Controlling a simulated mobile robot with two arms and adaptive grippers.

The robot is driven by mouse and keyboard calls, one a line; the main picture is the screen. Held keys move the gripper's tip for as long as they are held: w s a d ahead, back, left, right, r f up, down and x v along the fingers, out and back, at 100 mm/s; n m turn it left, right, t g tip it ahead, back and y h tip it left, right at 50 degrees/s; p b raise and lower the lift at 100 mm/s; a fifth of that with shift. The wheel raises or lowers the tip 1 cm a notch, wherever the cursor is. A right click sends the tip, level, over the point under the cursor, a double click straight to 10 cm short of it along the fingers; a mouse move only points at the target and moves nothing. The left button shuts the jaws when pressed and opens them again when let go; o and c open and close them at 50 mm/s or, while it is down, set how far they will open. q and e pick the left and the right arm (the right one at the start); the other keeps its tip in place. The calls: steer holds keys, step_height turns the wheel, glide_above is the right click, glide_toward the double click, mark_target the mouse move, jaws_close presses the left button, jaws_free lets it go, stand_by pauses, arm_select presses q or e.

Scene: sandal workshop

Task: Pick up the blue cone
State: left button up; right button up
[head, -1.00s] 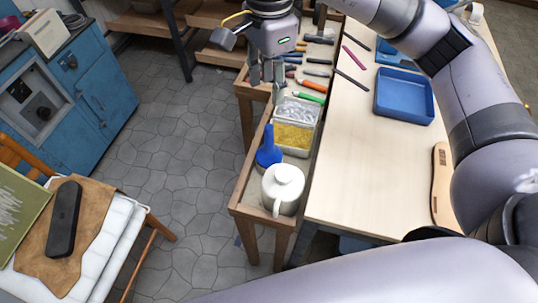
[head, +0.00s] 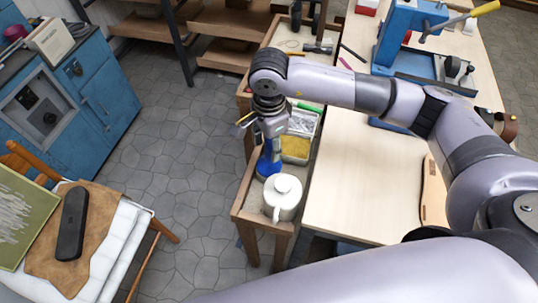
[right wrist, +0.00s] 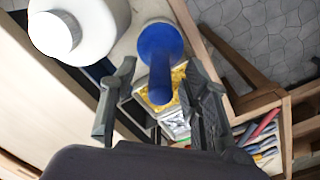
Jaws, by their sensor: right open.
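The blue cone (head: 268,168) stands upright on its wide round base in the narrow wooden tray beside the workbench. My right gripper (head: 271,137) is above it, pointing down, and hides the upper part of the cone in the head view. In the right wrist view the cone (right wrist: 160,58) shows between the two spread fingers of my right gripper (right wrist: 160,75). Those fingers are open, and I cannot tell whether either touches the cone. My left gripper is not in view.
A white lidded jug (head: 283,198) stands close to the cone, on its near side. A container of yellow bits (head: 296,148) and one of metal bits lie just beyond. The workbench (head: 350,190) is to the right.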

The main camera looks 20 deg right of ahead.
steer(key=shift+f, duration=0.95)
jaws_close()
steer(key=shift+r, duration=0.1)
steer(key=shift+r, duration=0.5)
step_height(320, 180, up, 19)
steer(key=b, duration=0.3)
steer(key=shift+b, duration=0.4)
